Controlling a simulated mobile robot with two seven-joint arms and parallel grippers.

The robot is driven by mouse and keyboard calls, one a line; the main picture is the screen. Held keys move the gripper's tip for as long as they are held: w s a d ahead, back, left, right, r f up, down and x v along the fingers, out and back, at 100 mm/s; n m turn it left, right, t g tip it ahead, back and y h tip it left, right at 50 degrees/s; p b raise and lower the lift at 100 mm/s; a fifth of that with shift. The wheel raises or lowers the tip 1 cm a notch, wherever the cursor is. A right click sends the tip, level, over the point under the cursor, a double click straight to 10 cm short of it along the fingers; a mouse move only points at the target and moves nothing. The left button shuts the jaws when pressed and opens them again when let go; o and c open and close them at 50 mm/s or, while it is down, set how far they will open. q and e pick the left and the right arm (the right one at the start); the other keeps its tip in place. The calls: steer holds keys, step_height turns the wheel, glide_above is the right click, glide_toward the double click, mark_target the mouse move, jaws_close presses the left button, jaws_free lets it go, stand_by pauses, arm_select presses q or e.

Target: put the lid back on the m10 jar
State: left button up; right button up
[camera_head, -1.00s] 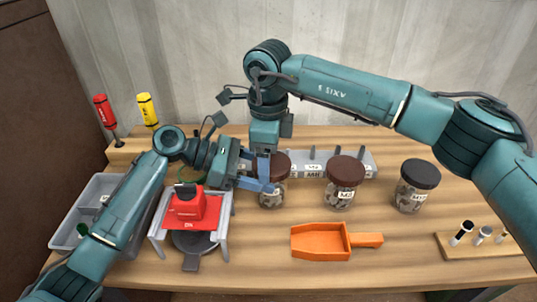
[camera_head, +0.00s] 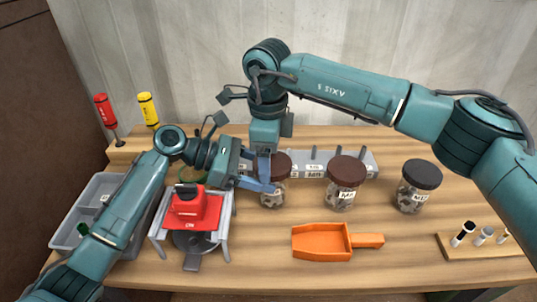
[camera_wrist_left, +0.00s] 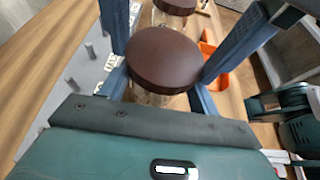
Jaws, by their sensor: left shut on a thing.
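A clear jar (camera_head: 272,199) holding metal parts stands left of two similar jars, with a brown lid (camera_head: 281,163) on top. Its label is mostly hidden, so I cannot tell if it is the m10 jar. My left gripper (camera_head: 266,176) is shut on this jar or its lid, from the left. In the left wrist view its fingers lie on both sides of the brown lid (camera_wrist_left: 164,60); the exact contact is hidden. My right gripper (camera_head: 265,133) points down just behind and above this jar; its fingertips are not clear.
A brown-lidded jar (camera_head: 342,196) and a dark-lidded jar (camera_head: 416,195) stand to the right. An orange scoop (camera_head: 320,241) lies in front. A grey labelled rack (camera_head: 345,158) is behind the jars.

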arm_select(q)
steer(key=shift+r, duration=0.1)
arm_select(e)
steer(key=shift+r, duration=0.15)
stand_by(0.4)
arm_select(q)
steer(key=shift+r, duration=0.1)
arm_select(e)
steer(key=shift+s+d+f, duration=0.1)
steer(key=shift+d+f, duration=0.05)
steer(key=shift+f, duration=0.55)
stand_by(0.4)
steer(key=o, duration=0.7)
steer(key=shift+r, duration=2.15)
steer(key=shift+c, duration=0.5)
steer(key=c, duration=1.3)
